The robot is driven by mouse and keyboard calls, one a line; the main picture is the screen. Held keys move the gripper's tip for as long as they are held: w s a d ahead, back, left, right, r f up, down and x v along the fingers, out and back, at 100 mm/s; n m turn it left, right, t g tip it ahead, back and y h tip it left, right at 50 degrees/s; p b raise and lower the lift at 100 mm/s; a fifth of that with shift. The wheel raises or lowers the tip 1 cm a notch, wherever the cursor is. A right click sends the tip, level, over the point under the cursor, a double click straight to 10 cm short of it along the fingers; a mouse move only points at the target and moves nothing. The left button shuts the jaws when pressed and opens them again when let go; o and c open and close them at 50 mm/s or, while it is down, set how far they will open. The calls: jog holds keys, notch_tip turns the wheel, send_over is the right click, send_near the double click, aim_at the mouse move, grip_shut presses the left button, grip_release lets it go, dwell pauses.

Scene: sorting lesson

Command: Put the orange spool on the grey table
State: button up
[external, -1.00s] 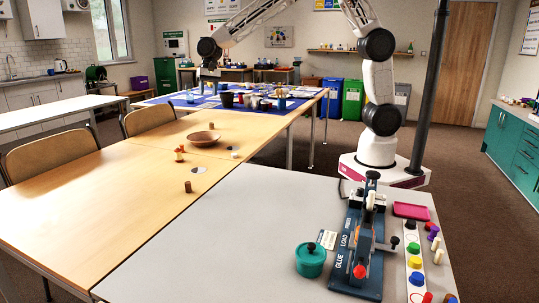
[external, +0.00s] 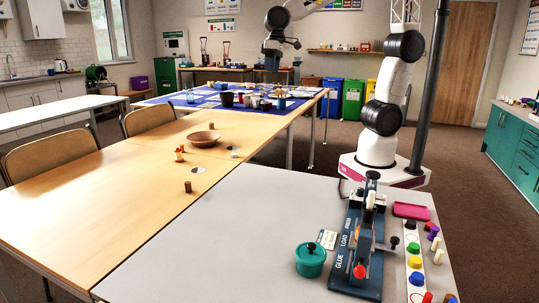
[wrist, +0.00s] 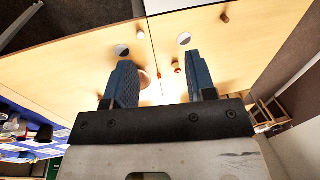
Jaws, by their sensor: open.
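A small orange object (external: 179,153), which looks like the orange spool, stands on the wooden table left of a brown bowl. It also shows small in the wrist view (wrist: 177,68), between the finger lines and well beyond them. The grey table (external: 200,235) is in the foreground of the external view; a pale strip of tabletop (wrist: 185,4) shows at the top of the wrist view. My gripper (external: 271,62) is high and far back, well away from the spool. In the wrist view my gripper (wrist: 161,68) is open with nothing between its fingers.
The brown bowl (external: 204,138) and a brown cylinder (external: 188,187) stand near the spool. A blue press (external: 358,245), a teal pot (external: 311,260) and a strip of coloured pegs (external: 413,262) occupy the grey table's right side. Its left part is clear.

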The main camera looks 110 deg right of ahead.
jog(key=s+a+f+n, duration=0.1)
jog(key=s+a+n, duration=0.3)
jog(key=s, duration=0.8)
jog(key=s+a+f+n+h, duration=0.1)
jog(key=s+a+n, duration=0.3)
jog(key=s, duration=0.8)
jog(key=shift+s+f+t, duration=0.2)
jog(key=shift+f+t, duration=0.15)
jog(key=shift+t, duration=0.05)
jog(key=shift+o, duration=0.6)
jog(key=shift+w, duration=0.15)
